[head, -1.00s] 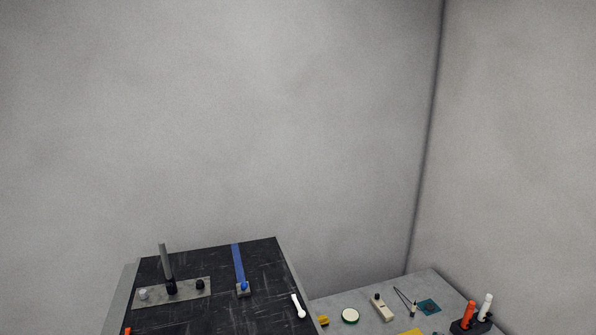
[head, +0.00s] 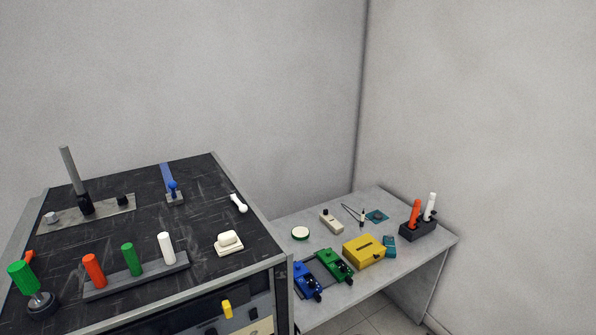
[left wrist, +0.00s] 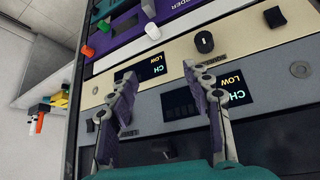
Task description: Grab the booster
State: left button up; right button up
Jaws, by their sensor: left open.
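No label naming the booster can be read, so I cannot tell which thing it is. In the head view, a blue pedal-like box (head: 307,281), a green one (head: 334,265) and a yellow box (head: 364,250) sit on the low grey table (head: 280,237) at the right. In the left wrist view, my left gripper (left wrist: 160,72) is open and empty, its two purple fingers in front of a beige rack panel (left wrist: 245,50) with lit displays. I cannot tell whether the fingers touch it. Neither gripper shows in the head view.
A black-topped cabinet (head: 205,215) stands at the left with colored handles, a lever and a white button on top. Walls stand behind.

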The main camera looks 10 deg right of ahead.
aim_at(390, 252)
jog(key=k+l, duration=0.1)
jog(key=l, duration=0.35)
jog(key=k+l, duration=0.1)
jog(key=l, duration=0.85)
jog(key=i+l, duration=0.25)
jog(key=l, duration=0.2)
jog(key=i+l, duration=0.3)
jog(key=l, duration=0.15)
jog(key=i+l, duration=0.25)
jog(key=l, duration=0.2)
jog(key=i+l, duration=0.2)
jog(key=i, duration=0.25)
jog(key=i+l, duration=0.2)
jog(key=i, duration=0.2)
